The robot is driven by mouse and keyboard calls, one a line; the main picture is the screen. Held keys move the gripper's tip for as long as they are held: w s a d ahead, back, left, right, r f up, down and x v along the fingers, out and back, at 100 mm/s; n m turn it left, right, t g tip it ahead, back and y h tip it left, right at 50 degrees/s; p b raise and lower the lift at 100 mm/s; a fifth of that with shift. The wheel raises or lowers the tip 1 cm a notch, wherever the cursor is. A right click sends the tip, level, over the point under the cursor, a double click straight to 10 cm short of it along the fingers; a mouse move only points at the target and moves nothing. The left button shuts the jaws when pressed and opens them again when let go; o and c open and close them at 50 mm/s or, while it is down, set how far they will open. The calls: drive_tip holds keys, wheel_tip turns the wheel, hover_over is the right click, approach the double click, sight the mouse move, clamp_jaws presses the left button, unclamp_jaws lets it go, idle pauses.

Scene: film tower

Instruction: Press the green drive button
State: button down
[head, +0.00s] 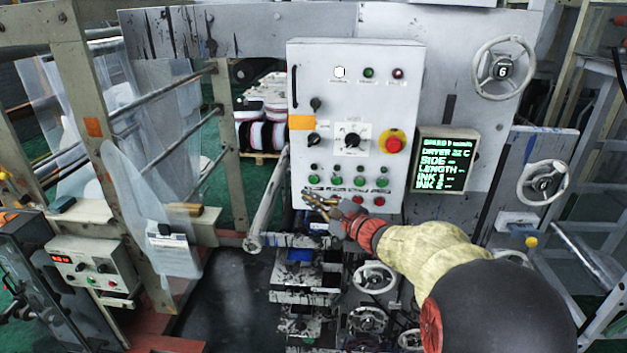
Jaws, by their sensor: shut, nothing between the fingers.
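A light grey control panel (301,215) faces me in the middle of the head view. A row of several green buttons (336,181) runs along its lower part, with smaller dark buttons above and red ones below. Another green button (368,73) sits near the top right, beside a dark red one (398,73). The labels are too small to read, so I cannot tell which is the drive button. My gripper (306,197) is shut and empty, just below the left end of the lower green row. I cannot tell whether it touches the panel. It partly hides the panel's lower edge.
A red emergency stop on a yellow ring (393,144) and a rotary switch (352,140) sit mid-panel. A lit display (443,160) stands to the right, with handwheels (502,67) beyond. Rollers and a roller arm (268,205) lie left of the panel.

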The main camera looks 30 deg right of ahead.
sight(314, 180)
drive_tip(key=shift+w+d, duration=0.6)
drive_tip(key=shift+w, duration=0.3)
drive_tip(key=shift+w+d, duration=0.6)
drive_tip(key=shift+w, duration=0.25)
drive_tip(key=shift+w+d, duration=0.6)
drive_tip(key=shift+w, duration=0.3)
drive_tip(key=shift+w+f, duration=0.1)
drive_tip(key=shift+w+d+b, duration=0.25)
drive_tip(key=shift+b, duration=0.25)
